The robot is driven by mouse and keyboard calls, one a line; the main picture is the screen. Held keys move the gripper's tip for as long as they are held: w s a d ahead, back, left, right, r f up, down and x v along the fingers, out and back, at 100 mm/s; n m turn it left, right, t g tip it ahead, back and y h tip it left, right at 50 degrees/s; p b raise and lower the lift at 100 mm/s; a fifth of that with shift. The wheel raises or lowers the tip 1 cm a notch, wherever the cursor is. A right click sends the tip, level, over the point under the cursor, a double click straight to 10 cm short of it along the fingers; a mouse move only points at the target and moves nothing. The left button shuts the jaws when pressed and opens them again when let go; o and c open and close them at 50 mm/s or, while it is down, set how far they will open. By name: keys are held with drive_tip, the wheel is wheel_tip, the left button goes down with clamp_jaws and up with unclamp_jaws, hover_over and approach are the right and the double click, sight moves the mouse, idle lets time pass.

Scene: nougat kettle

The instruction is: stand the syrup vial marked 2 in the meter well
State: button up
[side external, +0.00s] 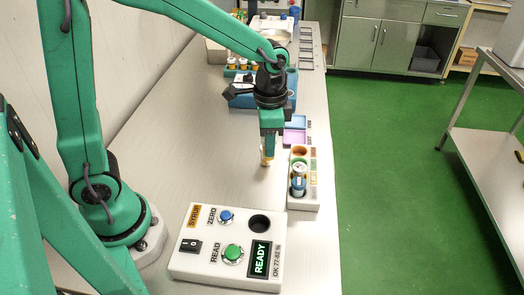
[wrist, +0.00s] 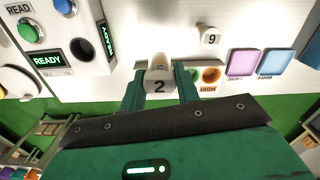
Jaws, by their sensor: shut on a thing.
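The syrup vial marked 2 (wrist: 159,84) is between the fingers of my gripper (wrist: 161,92), its white numbered top facing the wrist camera. In the side view my gripper (side external: 268,148) points down behind the meter, and a small amber part of the vial (side external: 267,161) shows below the fingers. I cannot tell its height above the bench. The white meter (side external: 185,258) stands in front, its screen reading READY. Its round dark meter well (side external: 260,223) looks empty and also shows in the wrist view (wrist: 80,50). The vial is apart from the well.
A rack (side external: 303,203) right of my gripper holds another vial (side external: 298,182). Pink (side external: 295,137) and blue (side external: 295,122) pads lie behind the rack. A blue block (side external: 245,100) is farther back.

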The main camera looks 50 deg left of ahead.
drive_tip(key=s+d+f+m, duration=0.1)
drive_tip(key=s+d+m, duration=0.2)
drive_tip(key=s+d, duration=0.7)
drive_tip(key=shift+s+d, duration=0.15)
drive_tip(key=shift+s, duration=0.2)
drive_tip(key=shift+f, duration=0.15)
drive_tip(key=shift+f, duration=2.8)
drive_tip(key=shift+f, duration=0.6)
drive_tip(key=o, duration=0.7)
drive_tip(key=shift+r, duration=0.1)
